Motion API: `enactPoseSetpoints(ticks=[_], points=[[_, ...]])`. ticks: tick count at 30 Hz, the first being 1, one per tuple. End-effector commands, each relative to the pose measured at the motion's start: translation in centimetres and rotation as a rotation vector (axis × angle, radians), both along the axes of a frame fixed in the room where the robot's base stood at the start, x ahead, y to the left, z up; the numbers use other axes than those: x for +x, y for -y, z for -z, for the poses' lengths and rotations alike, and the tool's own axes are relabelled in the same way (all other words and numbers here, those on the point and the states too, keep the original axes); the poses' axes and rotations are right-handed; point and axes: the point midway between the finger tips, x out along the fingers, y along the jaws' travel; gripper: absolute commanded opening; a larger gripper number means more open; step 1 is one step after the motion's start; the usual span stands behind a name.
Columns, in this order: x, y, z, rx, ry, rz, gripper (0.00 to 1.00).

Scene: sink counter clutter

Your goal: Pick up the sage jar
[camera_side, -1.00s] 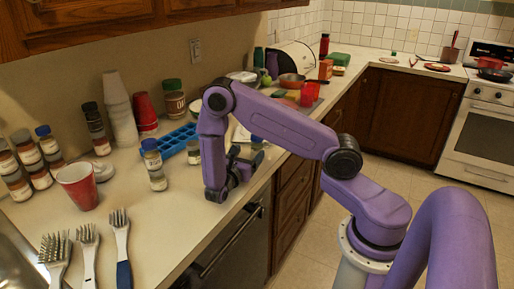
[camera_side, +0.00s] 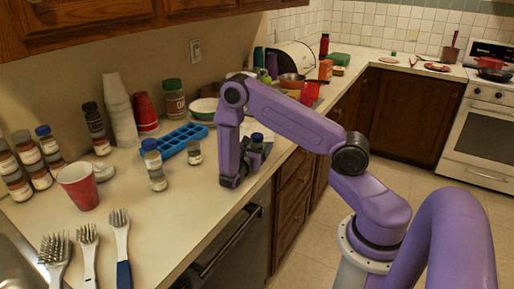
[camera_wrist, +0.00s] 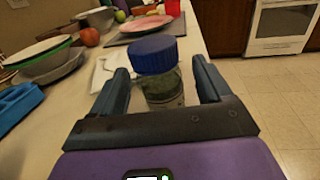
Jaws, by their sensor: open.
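A small clear jar with a blue lid and dark green contents (camera_wrist: 162,88) stands upright on the counter. It looks like the sage jar, though its label is too small to read. In the wrist view my gripper (camera_wrist: 164,76) is open, with one finger on each side of the jar and gaps showing. In the side view my gripper (camera_side: 249,166) is low over the counter near its front edge. There the jar's blue lid (camera_side: 257,138) shows just beyond it, and the jar's lower part is mostly hidden.
A blue compartment tray (camera_side: 178,141), another blue-lidded jar (camera_side: 154,166) and a red cup (camera_side: 78,187) stand to the left. Stacked bowls (camera_wrist: 42,58) and a red fruit (camera_wrist: 90,37) lie beyond to the left. The counter's front edge is close on the right.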

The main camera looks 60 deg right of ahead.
Motion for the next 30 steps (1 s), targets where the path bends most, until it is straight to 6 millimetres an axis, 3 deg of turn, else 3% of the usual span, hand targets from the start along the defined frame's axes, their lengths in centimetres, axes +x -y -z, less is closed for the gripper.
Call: enactPoseSetpoints(ticks=[2, 6, 8, 23, 30], points=[[0.0, 0.0, 0.0, 0.000, 0.000, 0.000, 0.78], [0.0, 0.0, 0.0, 0.000, 0.000, 0.000, 0.36], [0.0, 0.0, 0.0, 0.000, 0.000, 0.000, 0.19], [0.0, 0.0, -0.9, -0.001, 0.001, 0.000, 0.19], [-0.6, -0.5, -4.2, -0.001, 0.003, -0.002, 0.19]])
